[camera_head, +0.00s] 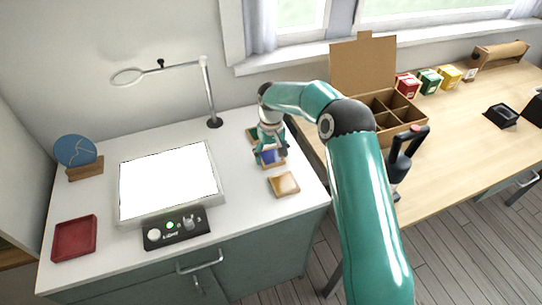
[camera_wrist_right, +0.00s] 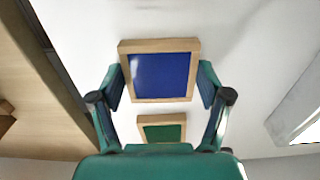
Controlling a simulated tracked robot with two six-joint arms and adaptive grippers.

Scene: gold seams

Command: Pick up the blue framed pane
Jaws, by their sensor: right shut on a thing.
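The blue framed pane (camera_wrist_right: 163,76) is a blue square in a pale wooden frame. My right gripper (camera_wrist_right: 162,84) has one finger against each side of its frame in the right wrist view. In the head view, the right gripper (camera_head: 269,150) is over the right part of the white worktop, with the blue pane (camera_head: 267,156) partly hidden between its fingers. I cannot tell whether the pane is clear of the surface. My left gripper is not in view.
A green framed pane (camera_wrist_right: 163,131) lies close by. An amber framed pane (camera_head: 284,184) lies nearer the front. Left are a lit panel (camera_head: 219,203), a magnifier lamp (camera_head: 209,90), a red tray (camera_head: 74,238) and a blue disc (camera_head: 75,150). A cardboard box (camera_head: 362,65) stands on the wooden table.

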